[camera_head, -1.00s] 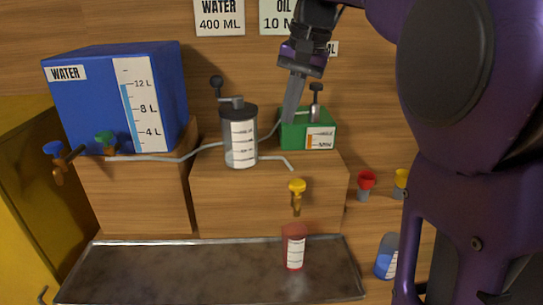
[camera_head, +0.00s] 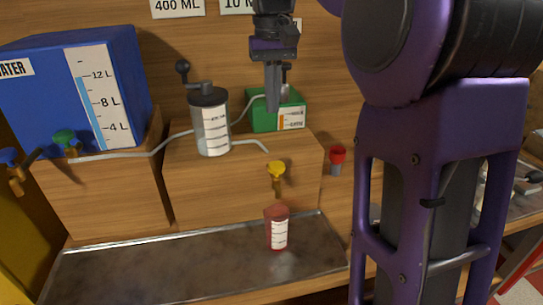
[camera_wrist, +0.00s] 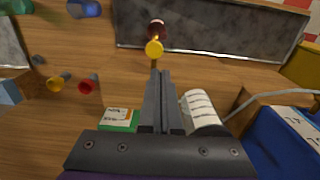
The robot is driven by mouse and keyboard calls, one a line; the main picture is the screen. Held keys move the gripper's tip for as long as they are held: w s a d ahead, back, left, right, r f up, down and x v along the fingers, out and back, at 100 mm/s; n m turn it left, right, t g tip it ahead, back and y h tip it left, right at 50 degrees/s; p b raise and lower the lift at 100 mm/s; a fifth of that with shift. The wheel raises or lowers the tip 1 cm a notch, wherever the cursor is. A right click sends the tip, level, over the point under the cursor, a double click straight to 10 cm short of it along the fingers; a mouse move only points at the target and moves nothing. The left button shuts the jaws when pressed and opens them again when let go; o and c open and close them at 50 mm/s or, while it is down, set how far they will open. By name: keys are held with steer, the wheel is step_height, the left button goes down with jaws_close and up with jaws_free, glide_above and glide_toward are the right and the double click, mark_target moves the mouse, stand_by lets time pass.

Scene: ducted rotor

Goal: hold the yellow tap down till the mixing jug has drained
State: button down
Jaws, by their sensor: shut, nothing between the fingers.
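The yellow tap (camera_head: 276,169) sits on the front of the wooden block, below the end of the grey outlet pipe. It also shows in the wrist view (camera_wrist: 154,48), just beyond my fingertips. The mixing jug (camera_head: 212,132) is a clear cylinder with a dark lid, a crank and a white scale; its liquid level is too small to tell. A red beaker (camera_head: 277,232) with a white scale stands below the tap on the metal tray. My gripper (camera_head: 273,108) is shut and empty, pointing down in front of the green oil box (camera_head: 262,118), above the tap and apart from it.
The blue water tank (camera_head: 125,85) stands on a block at the left, with green (camera_head: 65,138) and blue (camera_head: 8,157) taps. The metal tray (camera_head: 170,272) is mostly bare. A red funnel-like piece (camera_head: 337,155) is right of the block. My arm hides much of the right side.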

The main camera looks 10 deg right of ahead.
mark_target(272, 168)
steer(key=shift+f, duration=0.1)
step_height(272, 168, down, 14)
steer(key=b, duration=0.2)
steer(key=shift+b, duration=0.3)
